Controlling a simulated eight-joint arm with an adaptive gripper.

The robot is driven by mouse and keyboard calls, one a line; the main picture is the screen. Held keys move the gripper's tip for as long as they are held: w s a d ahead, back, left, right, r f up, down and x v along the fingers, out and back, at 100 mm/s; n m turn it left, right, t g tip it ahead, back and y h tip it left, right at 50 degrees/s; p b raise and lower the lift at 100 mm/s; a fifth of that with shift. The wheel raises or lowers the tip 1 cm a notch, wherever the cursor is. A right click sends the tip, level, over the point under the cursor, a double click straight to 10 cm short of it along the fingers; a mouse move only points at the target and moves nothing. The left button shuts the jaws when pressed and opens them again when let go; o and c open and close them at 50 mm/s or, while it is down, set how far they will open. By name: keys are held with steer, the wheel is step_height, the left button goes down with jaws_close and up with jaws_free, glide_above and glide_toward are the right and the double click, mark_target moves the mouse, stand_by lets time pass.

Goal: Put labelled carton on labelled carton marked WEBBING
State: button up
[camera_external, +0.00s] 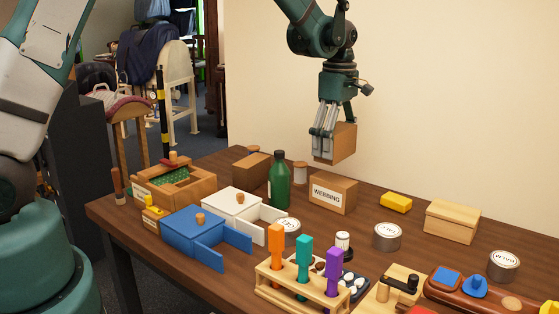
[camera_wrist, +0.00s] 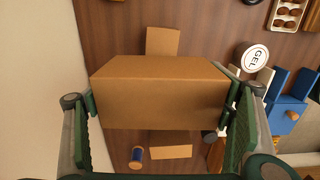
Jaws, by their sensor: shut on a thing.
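My gripper (camera_external: 328,143) is shut on a plain brown carton (camera_external: 343,144), held level in the air above the far part of the table. No label shows on the visible faces of this carton. In the wrist view the held carton (camera_wrist: 160,92) fills the middle, with a finger at each side. The carton marked WEBBING (camera_external: 333,193) stands on the table below the held carton, its label facing the outside camera. There is a clear gap between the two. A carton that appears to be the WEBBING one (camera_wrist: 163,41) shows partly behind the held carton in the wrist view.
A green bottle (camera_external: 279,181) stands close left of the WEBBING carton, with a spool (camera_external: 300,173) and a brown carton (camera_external: 251,167) behind. A yellow block (camera_external: 396,202), a wooden box (camera_external: 452,221) and tins (camera_external: 387,237) are to the right. Tools stand in a rack (camera_external: 303,286) in front.

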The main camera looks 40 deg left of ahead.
mark_target(337, 128)
steer(key=shift+f, duration=1.4)
steer(key=shift+f, duration=1.85)
steer(key=shift+f, duration=0.2)
steer(key=o, duration=1)
steer(key=shift+r, duration=0.3)
step_height(337, 128, up, 12)
steer(key=shift+f, duration=0.1)
